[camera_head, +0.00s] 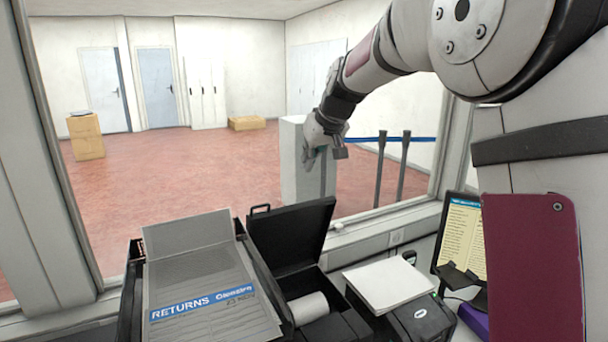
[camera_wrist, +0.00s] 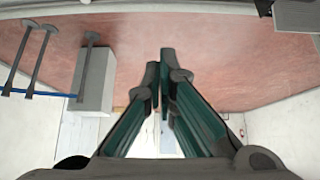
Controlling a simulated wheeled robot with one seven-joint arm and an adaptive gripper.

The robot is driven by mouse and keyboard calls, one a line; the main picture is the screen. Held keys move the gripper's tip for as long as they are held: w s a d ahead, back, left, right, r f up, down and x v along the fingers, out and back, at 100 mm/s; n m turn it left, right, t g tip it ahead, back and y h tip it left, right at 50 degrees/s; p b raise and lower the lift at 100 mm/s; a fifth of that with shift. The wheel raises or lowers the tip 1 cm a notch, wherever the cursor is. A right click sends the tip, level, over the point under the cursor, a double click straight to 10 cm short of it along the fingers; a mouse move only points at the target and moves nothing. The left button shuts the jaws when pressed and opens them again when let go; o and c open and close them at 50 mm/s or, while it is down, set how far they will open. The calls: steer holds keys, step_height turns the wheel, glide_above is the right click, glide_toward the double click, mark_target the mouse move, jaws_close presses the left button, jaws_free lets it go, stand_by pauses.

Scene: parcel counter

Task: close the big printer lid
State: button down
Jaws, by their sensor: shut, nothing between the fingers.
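The big printer (camera_head: 345,325) is black and stands at the front middle of the counter. Its black lid (camera_head: 292,240) is open, standing up and tilted back. A white paper roll (camera_head: 308,307) lies in the open bay. My gripper (camera_head: 318,160) is above and beyond the lid, slightly to its right, clear of it. In the wrist view my gripper (camera_wrist: 160,58) has its green-sided fingers together with nothing between them. A dark grey shape at that view's top right corner may be part of the lid; I cannot tell.
Left of the printer is a black crate (camera_head: 130,290) with a grey RETURNS sheet (camera_head: 215,295). To the right are a small black printer (camera_head: 420,318) with white paper (camera_head: 388,284) on it and a screen (camera_head: 462,235). The window frame (camera_head: 375,217) runs behind; the air above the lid is free.

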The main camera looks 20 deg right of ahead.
steer(key=p, duration=0.1)
glide_above(305, 215)
steer(key=w, duration=0.4)
step_height(305, 215, down, 8)
steer(key=r, duration=0.1)
steer(key=s, duration=0.1)
steer(key=s+f+p, duration=0.1)
steer(key=s, duration=0.1)
steer(key=shift+s+d+f, duration=0.1)
steer(key=shift+s+d, duration=0.05)
steer(key=shift+s+f+p, duration=0.2)
steer(key=shift+s+p, duration=0.1)
steer(key=shift+d+f, duration=0.1)
